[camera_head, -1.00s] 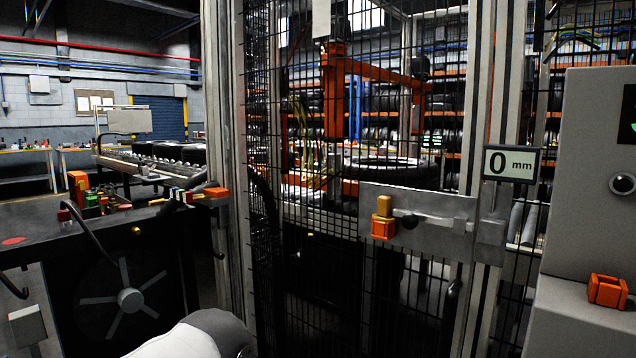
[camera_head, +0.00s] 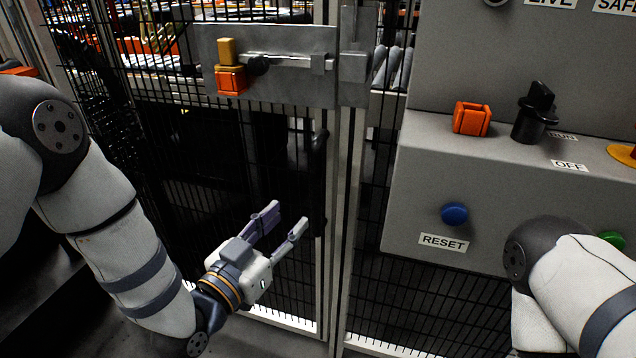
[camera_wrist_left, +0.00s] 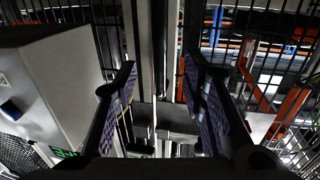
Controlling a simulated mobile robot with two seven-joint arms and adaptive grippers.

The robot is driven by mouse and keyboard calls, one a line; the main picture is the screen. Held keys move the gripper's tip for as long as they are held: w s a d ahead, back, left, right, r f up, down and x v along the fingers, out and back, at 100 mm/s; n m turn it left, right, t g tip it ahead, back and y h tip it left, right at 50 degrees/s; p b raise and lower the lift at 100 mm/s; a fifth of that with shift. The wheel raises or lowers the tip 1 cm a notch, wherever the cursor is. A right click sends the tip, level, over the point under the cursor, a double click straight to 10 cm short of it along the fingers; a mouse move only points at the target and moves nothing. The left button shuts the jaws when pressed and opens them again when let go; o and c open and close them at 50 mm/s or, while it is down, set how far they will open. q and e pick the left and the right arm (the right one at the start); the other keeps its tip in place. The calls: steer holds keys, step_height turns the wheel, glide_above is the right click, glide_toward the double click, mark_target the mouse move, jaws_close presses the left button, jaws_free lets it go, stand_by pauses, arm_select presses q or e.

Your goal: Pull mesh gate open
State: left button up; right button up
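The mesh gate (camera_head: 215,150) stands upright and looks closed, its metal edge close beside the fixed post (camera_head: 345,200). A black vertical handle (camera_head: 318,180) is on its edge.
A grey control box (camera_head: 470,190) stands right of the gate, with a blue reset button (camera_head: 454,213), a black rotary switch (camera_head: 535,112) and an orange block (camera_head: 472,118). My right arm is in front of its lower right. Shelves and orange machinery lie behind the mesh.

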mark_target(314, 192)
arm_select(q)
steer(key=b+x, duration=0.1)
steer(key=x, duration=0.9)
steer(key=shift+w+d+f, duration=0.1)
steer(key=shift+w+d, duration=0.25)
steer(key=shift+w, duration=0.25)
jaws_close()
